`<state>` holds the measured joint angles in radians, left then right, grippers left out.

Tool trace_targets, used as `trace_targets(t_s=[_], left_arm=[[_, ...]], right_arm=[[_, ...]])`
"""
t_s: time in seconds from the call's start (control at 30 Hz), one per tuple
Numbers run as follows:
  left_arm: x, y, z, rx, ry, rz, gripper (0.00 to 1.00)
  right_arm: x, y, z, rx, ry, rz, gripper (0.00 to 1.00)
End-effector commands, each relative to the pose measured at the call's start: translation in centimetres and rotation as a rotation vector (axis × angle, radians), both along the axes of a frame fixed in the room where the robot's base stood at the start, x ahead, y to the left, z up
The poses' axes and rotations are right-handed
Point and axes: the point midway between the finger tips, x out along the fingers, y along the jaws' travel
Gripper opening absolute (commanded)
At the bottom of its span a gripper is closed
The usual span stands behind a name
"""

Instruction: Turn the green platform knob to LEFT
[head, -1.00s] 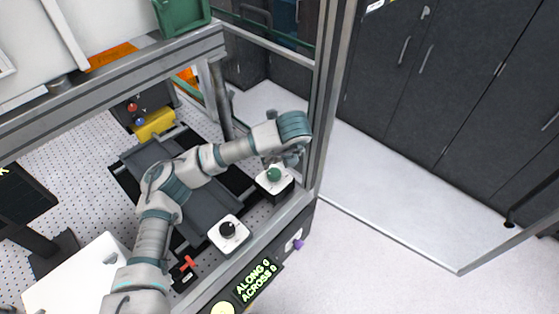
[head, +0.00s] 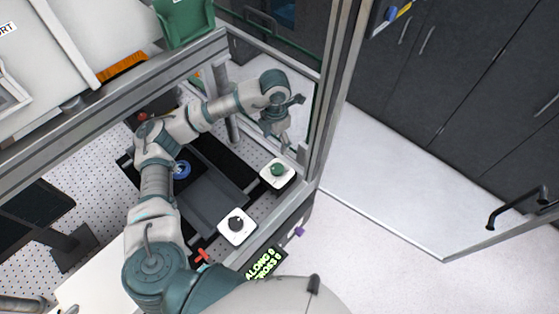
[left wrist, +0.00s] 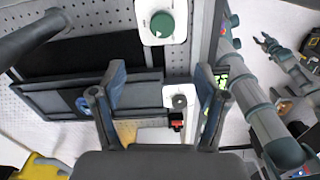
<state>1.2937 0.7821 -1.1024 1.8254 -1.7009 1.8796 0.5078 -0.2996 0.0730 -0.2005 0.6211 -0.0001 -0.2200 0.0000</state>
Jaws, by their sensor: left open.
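The green knob (head: 277,169) sits on a white plate on a dark box at the frame's right corner. It also shows in the left wrist view (left wrist: 162,25) near the top edge. Its pointer direction is too small to tell. My left gripper (head: 284,146) hangs above and behind the knob in the head view, apart from it. In the left wrist view its fingers (left wrist: 160,85) are spread with nothing between them. My right arm appears at the right of the left wrist view; its gripper (left wrist: 264,42) is small, and its opening is unclear.
A black knob (head: 236,224) on a white plate stands nearer the front, beside the dark grey platform (head: 208,190). A red cross-shaped handle (head: 202,256) is close by. A metal post (head: 323,95) rises right of the green knob. A green-lettered display (head: 262,265) is at the front.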

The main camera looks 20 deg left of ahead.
Motion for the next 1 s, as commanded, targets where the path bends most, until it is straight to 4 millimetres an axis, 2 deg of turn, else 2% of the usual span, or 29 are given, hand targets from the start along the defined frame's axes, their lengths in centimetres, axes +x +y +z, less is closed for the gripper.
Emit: trace_targets(t_s=[0.4,0.6,0.8,1.0], left_arm=[[0.0,0.7,-9.9,-0.005,0.006,0.002,0.74],[0.0,0.7,-13.6,-0.006,0.003,0.002,0.74],[0.1,0.4,-15.2,-0.004,0.002,0.002,0.74],[0.1,0.0,-15.4,-0.001,0.0,0.0,0.74]], right_arm=[[0.0,-1.5,2.3,-0.018,-0.001,0.004,0.4],[0.1,-1.6,3.0,-0.019,-0.001,0.004,0.4],[0.0,0.1,3.2,0.0,0.0,-0.001,0.4],[0.0,0.5,3.2,0.005,0.0,-0.001,0.4]])
